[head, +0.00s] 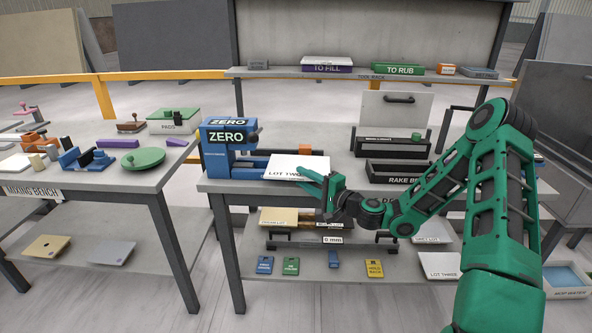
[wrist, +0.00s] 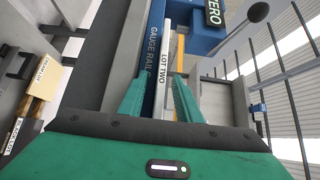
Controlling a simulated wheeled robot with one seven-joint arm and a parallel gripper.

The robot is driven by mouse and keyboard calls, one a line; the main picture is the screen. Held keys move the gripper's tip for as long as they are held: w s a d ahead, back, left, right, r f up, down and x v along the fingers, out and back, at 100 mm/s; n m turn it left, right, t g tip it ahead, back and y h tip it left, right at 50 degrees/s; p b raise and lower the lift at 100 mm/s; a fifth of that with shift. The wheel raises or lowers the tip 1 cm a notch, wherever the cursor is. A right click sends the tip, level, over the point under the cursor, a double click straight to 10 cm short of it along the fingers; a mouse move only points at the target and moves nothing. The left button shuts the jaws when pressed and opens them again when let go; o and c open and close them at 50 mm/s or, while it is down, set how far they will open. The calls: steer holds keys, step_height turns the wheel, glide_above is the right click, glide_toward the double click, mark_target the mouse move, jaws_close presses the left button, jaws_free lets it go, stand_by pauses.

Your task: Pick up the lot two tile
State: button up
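The lot two tile (head: 297,165) is a flat white slab with "LOT TWO" on its front edge. It lies on the blue gauge with the ZERO sign (head: 226,136), at the front of the slab bench. My gripper (head: 316,178) is at the tile's front right side in the head view. In the wrist view the tile's lettered edge (wrist: 164,68) runs between the two green fingers of my gripper (wrist: 160,88), with gaps showing beside it. The gripper looks open. Whether a finger touches the tile is unclear.
A rake box (head: 395,171) and an upright panel stand to the right on the bench. A lower shelf holds other tiles, including lot three (head: 440,266), and coloured tags. The mixing bench (head: 100,178) is at left, across a gap.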

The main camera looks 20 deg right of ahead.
steer(key=shift+w+a, duration=0.25)
steer(key=shift+w, duration=0.3)
jaws_close()
steer(key=shift+r, duration=0.1)
steer(key=shift+r, duration=4.95)
steer(key=c, duration=0.6)
jaws_free()
jaws_close()
